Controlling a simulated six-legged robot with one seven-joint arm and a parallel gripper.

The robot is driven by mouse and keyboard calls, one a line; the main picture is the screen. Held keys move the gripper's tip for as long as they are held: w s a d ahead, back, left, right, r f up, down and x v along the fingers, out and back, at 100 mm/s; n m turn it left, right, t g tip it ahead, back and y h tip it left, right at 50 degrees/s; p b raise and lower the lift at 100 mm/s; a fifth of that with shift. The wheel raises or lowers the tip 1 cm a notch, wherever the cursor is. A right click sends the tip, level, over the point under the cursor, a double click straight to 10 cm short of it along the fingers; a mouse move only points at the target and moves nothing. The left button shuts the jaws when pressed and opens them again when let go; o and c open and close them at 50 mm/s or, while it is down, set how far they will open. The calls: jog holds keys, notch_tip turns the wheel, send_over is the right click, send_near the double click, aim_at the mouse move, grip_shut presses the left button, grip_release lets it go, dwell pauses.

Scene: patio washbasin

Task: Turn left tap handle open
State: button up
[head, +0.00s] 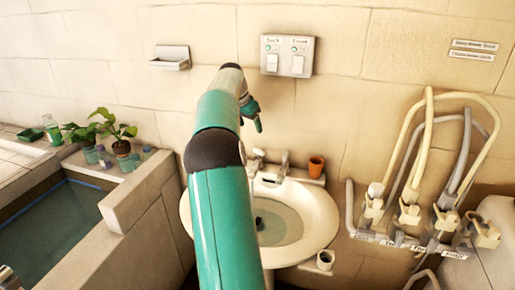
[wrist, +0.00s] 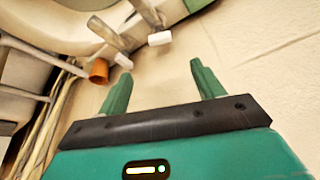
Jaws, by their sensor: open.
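The white washbasin (head: 312,208) stands against the wall, with two taps at its back rim. The left tap (head: 256,158) is partly hidden behind my arm; the right tap (head: 284,163) is clearer. In the wrist view the basin side is at the top and turned around, so the left tap's white handle (wrist: 160,38) appears right of the other tap's handle (wrist: 122,60). My gripper (head: 252,115) is above the taps, near the wall. In the wrist view my gripper (wrist: 160,70) is open and empty, its fingers apart from both handles.
A terracotta cup (head: 316,167) stands right of the taps; it also shows in the wrist view (wrist: 98,70). A switch panel (head: 287,55) is on the wall above. Hoses (head: 430,150) hang at right. Potted plants (head: 118,135) and a water trough (head: 60,225) are left.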

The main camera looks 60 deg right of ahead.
aim_at(259, 149)
jog(key=x, duration=1.3)
jog(key=shift+d+f, duration=0.15)
jog(key=shift+f, duration=0.05)
